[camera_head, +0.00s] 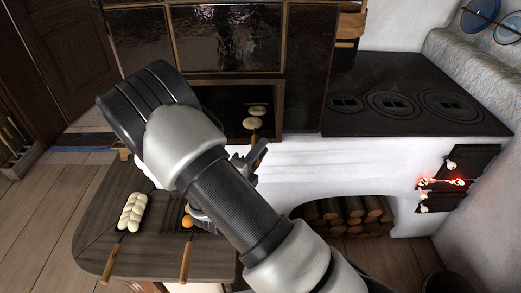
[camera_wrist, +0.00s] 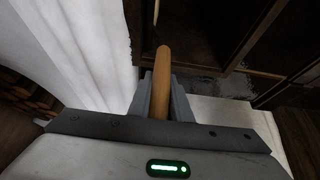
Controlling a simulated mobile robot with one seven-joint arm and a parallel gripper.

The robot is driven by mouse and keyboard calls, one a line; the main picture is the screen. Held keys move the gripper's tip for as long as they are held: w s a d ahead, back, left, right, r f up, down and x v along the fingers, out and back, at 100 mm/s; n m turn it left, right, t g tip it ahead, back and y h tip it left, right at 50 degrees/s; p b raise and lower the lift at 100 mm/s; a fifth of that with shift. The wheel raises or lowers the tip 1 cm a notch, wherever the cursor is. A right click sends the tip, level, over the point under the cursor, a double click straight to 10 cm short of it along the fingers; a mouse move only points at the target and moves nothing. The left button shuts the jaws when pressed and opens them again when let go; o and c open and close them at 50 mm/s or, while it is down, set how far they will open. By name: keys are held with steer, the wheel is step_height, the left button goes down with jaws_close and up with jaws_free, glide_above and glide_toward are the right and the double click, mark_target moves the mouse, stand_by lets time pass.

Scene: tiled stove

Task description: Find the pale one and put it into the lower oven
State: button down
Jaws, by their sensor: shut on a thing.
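My gripper (camera_head: 250,160) is shut on a wooden handle (camera_wrist: 162,70), which stands between its two fingers in the wrist view. In the head view the handle (camera_head: 259,149) points up toward a dark oven opening (camera_head: 220,100) in the tiled stove. Two pale, flattish loaves (camera_head: 257,111) lie in that opening, beyond the handle's end; what carries them is too dark to tell. A pale braided loaf (camera_head: 131,212) lies on a dark tray with a wooden handle (camera_head: 112,262) on the table. A round orange-brown piece (camera_head: 187,221) lies beside it, partly hidden by my arm.
The wooden table (camera_head: 90,235) stands at the lower left, with another wooden handle (camera_head: 185,262) near its front edge. A black cooktop (camera_head: 400,90) is at the right.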

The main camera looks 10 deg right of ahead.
steer(key=shift+f, duration=0.2)
stand_by(0.6)
steer(key=c, duration=1.5)
jaws_free()
steer(key=shift+c, duration=0.2)
steer(key=shift+f, duration=0.1)
steer(key=p+v, duration=0.3)
steer(key=v, duration=1.4)
steer(key=shift+s, duration=0.2)
steer(key=shift+a, duration=0.1)
steer(key=s+a+p, duration=0.1)
steer(key=s, duration=0.7)
steer(key=shift+s+a+p, duration=0.3)
steer(key=shift+s+a, duration=0.1)
